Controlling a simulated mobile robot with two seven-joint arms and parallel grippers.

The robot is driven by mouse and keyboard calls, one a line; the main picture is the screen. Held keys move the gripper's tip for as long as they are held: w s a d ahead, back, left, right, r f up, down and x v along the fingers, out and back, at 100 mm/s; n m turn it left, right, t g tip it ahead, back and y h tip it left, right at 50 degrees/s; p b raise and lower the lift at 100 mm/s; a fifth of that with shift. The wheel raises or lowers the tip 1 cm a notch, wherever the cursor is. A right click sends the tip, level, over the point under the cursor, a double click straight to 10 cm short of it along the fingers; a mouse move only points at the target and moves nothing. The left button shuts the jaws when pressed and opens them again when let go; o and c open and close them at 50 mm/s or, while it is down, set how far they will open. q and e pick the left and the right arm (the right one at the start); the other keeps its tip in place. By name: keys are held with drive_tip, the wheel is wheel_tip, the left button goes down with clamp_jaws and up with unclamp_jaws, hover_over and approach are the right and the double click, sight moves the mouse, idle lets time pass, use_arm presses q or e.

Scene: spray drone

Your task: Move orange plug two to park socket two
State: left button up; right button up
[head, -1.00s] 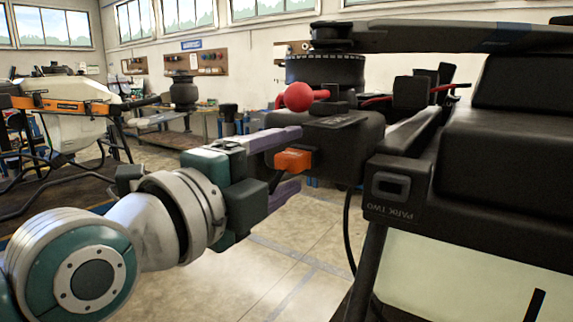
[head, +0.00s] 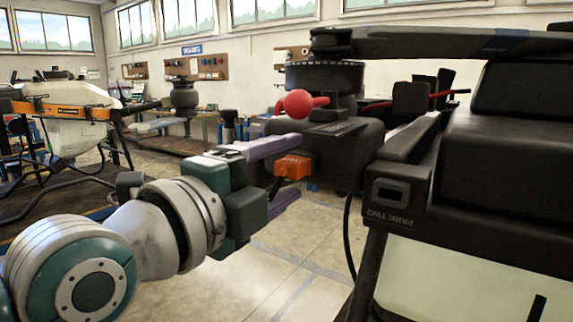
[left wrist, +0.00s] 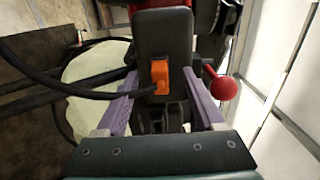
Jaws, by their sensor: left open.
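The orange plug (head: 293,167) sits in the dark housing under the drone's rotor, with a black cable leaving it. It also shows in the left wrist view (left wrist: 160,78), centred between the fingers. My left gripper (head: 300,164) is open, its purple fingers above and below the plug in the head view and apart from it in the wrist view. Park socket two (head: 389,191), labelled PARK TWO, is a dark rectangular opening on the black body to the right, with nothing visible in it. My right gripper is not in view.
A red ball knob (head: 298,103) is just above the upper finger and beside the right finger in the wrist view. A rotor arm (head: 430,40) spans overhead. A black leg (head: 362,265) stands below the socket. Open floor lies beneath my gripper.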

sight(285, 171)
use_arm(q)
clamp_jaws()
idle(0.7)
idle(0.6)
drive_tip(key=shift+s+a+r, duration=0.1)
drive_tip(key=shift+s, duration=0.05)
drive_tip(key=shift+p+v, duration=1.8)
drive_tip(key=shift+v, duration=0.75)
drive_tip(key=shift+s+a, duration=0.15)
drive_tip(key=shift+s, duration=0.1)
